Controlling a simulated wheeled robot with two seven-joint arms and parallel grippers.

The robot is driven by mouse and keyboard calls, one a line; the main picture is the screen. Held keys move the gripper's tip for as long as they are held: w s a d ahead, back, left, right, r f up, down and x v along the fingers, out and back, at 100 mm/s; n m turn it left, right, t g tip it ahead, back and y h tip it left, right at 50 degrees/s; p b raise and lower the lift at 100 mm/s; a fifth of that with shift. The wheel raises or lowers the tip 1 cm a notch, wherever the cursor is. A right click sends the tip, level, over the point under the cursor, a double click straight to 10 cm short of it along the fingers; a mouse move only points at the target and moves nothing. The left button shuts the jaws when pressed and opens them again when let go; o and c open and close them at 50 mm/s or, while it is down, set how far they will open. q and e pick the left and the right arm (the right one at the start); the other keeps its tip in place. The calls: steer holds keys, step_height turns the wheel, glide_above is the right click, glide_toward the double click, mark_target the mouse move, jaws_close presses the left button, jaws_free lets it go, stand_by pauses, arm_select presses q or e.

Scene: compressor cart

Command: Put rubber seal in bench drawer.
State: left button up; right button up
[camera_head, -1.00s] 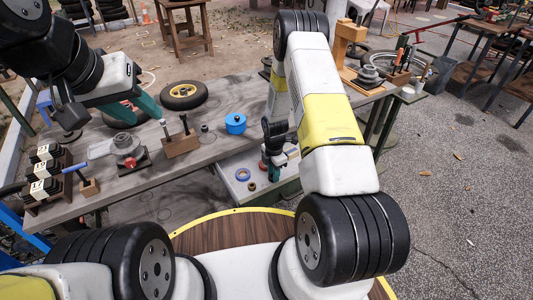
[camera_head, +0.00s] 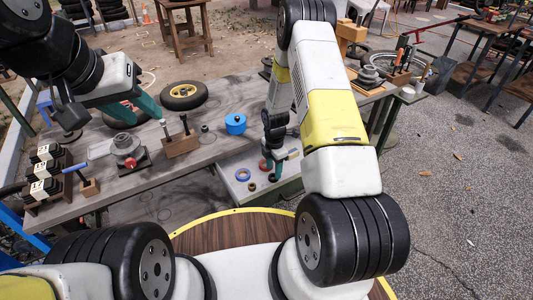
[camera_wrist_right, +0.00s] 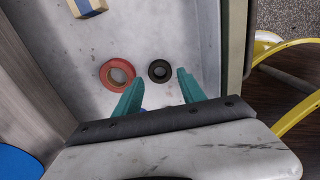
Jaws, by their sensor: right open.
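The black rubber seal (camera_wrist_right: 159,71) is a small thick ring lying flat on the pale drawer floor. It also shows in the head view (camera_head: 273,178). The bench drawer (camera_head: 231,184) is pulled out below the bench top.
A red ring (camera_wrist_right: 117,75) lies beside the seal, and a tan and blue item (camera_wrist_right: 88,7) lies farther in the drawer. A blue tub (camera_head: 235,123), a wheel (camera_head: 184,95) and a wooden block (camera_head: 180,144) stand on the bench.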

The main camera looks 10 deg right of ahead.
step_height(320, 180, up, 9)
step_height(320, 180, up, 13)
steer(key=m+t, duration=0.1)
steer(key=m, duration=0.4)
glide_above(273, 179)
steer(key=s, duration=0.1)
steer(key=s+r+m+t, duration=0.2)
steer(key=s+r+m, duration=0.35)
steer(key=r, duration=0.75)
steer(key=s+a+r+m+t+y, duration=0.1)
steer(key=s+r+m, duration=0.4)
steer(key=s, duration=0.4)
steer(key=s+a+r+m+t+y, duration=0.1)
steer(key=s+r+m+t, duration=0.1)
steer(key=s+r+m, duration=0.4)
steer(key=s, duration=0.3)
steer(key=shift+s+r, duration=0.2)
steer(key=shift+r, duration=0.15)
